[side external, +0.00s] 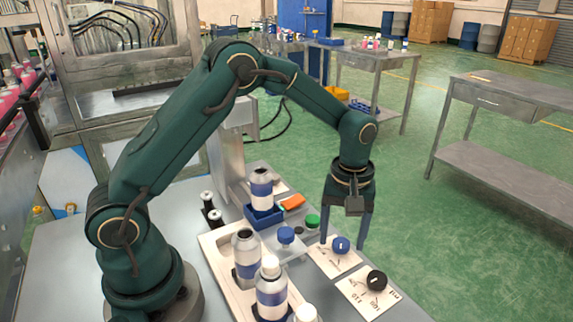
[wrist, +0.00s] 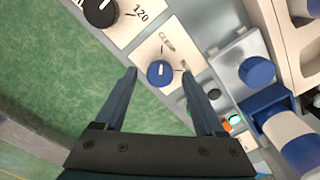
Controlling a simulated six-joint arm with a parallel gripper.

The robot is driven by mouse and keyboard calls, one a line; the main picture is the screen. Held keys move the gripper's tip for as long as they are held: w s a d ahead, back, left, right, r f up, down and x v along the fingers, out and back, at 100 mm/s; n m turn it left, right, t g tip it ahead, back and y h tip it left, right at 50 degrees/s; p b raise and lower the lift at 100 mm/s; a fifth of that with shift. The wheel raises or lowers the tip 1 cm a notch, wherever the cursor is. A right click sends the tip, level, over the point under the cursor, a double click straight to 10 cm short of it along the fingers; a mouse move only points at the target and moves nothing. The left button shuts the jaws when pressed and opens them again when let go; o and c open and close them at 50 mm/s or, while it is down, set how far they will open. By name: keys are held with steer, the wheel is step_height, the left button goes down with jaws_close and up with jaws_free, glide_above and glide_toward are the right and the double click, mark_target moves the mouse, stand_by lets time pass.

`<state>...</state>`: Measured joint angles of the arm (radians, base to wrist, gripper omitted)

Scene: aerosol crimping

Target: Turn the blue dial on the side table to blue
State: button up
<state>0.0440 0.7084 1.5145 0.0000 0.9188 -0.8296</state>
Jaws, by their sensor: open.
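The blue dial (side external: 341,244) sits on a white label plate (side external: 325,262) at the side table's right edge. In the wrist view the dial (wrist: 160,73) shows a small light mark on its top. My gripper (side external: 342,242) points down and is open, with one finger on each side of the dial. In the wrist view the gripper (wrist: 160,74) also straddles it, with gaps on both sides. I cannot tell the exact fingertip height.
A black dial (side external: 376,280) on its own plate is nearest the blue one. A blue-capped block (side external: 286,235), a green button (side external: 312,221) and an orange piece (side external: 292,202) are close by. Bottles stand in a white tray (side external: 211,242). Beyond the table edge is open green floor.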

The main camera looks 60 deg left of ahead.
steer(key=shift+f, duration=0.15)
jaws_close()
